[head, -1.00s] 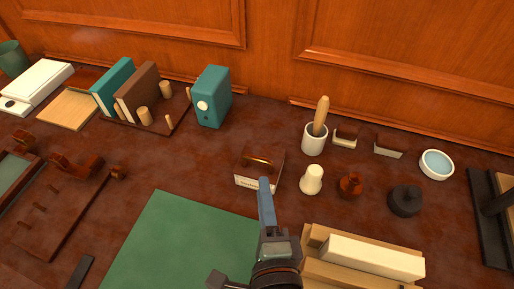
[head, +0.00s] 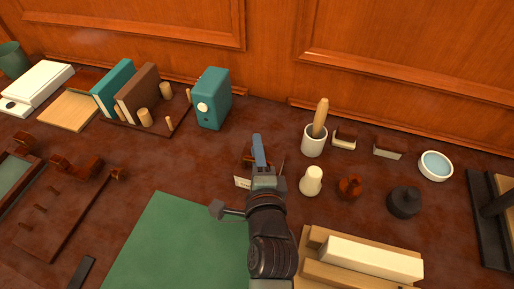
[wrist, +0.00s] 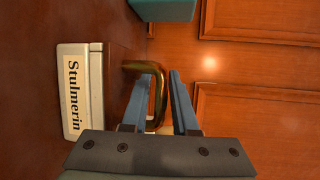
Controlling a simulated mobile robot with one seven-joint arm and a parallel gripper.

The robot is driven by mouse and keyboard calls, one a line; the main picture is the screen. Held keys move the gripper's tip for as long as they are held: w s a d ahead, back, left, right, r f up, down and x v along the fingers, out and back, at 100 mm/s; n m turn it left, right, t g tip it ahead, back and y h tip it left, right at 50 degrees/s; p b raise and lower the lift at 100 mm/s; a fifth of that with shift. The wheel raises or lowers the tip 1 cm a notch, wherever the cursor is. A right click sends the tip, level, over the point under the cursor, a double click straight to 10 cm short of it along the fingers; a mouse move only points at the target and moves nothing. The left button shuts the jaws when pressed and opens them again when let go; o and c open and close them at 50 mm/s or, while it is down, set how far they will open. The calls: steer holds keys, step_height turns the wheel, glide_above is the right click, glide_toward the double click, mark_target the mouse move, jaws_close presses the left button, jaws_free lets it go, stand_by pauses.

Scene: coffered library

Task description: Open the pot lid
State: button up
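A brown box-shaped pot with a pale front (head: 242,182) stands on the desk, mostly hidden behind my gripper in the head view. My gripper (head: 258,148) is over the pot. In the wrist view its two blue fingers (wrist: 164,75) are apart, with the handle's outer bar showing between them. The left finger overlaps the handle in view. Contact cannot be told.
A teal box (head: 212,98) stands behind left. A white cup with a wooden pestle (head: 314,140), a cream jar (head: 311,181), a brown jar (head: 350,187) and a black pot (head: 404,202) stand right. A green mat (head: 175,245) lies in front left.

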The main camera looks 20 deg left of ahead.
steer(key=shift+c, duration=0.2)
jaws_close()
stand_by(1.2)
